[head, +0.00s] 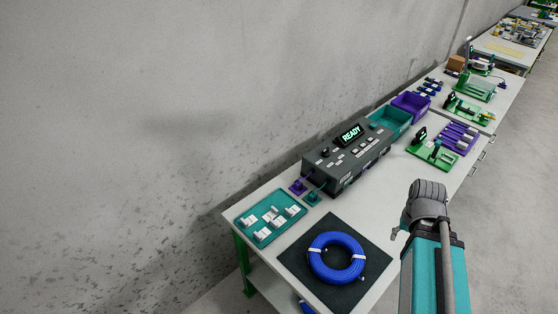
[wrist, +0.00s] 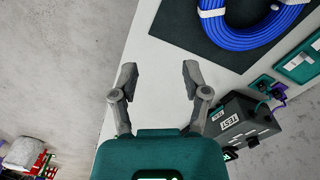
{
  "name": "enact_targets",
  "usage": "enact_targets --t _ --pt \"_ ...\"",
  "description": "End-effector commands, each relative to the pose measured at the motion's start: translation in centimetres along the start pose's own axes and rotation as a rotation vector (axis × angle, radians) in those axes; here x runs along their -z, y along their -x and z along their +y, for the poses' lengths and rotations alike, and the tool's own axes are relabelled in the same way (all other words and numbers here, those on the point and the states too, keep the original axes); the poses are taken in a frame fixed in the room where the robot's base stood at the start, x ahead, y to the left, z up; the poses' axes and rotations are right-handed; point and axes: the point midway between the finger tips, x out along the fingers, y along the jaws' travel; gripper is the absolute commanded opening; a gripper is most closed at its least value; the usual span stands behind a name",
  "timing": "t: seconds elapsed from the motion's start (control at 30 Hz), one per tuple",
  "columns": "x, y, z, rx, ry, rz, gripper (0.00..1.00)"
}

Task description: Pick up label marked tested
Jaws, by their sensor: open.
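Several small white labels (head: 270,215) lie in a shallow teal tray (head: 243,233) at the near left end of the table in the head view. Their print is too small to read, so I cannot tell which is marked tested. The tray's edge also shows at the right of the wrist view (wrist: 296,66). My gripper (wrist: 159,78) is open and empty in the wrist view, with the table's edge and bare top behind its fingers. It is well apart from the tray. In the head view my arm is at the right, and its fingers are mostly hidden.
A blue cable coil (head: 313,262) with white ties lies on a black mat (head: 297,252) right of the tray. A dark tester (head: 345,158) showing READY stands behind, with purple and teal connectors before it. Teal (head: 403,117) and purple bins stand farther back. A grey wall runs along the left.

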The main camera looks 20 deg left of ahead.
Motion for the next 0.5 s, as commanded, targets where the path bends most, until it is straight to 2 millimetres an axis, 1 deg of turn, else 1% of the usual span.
enact_targets --t 0.17,0.27,0.37,0.5 --pt "0.6 -0.1 -0.9 0.0 0.024 0.0 0.56" --pt "1.4 -0.2 -2.1 0.0 0.055 0.0 0.56" --pt "2.4 -0.4 -4.0 0.0 0.101 0.0 0.56" --pt "4.0 -0.8 -7.5 0.0 0.187 0.0 0.56"
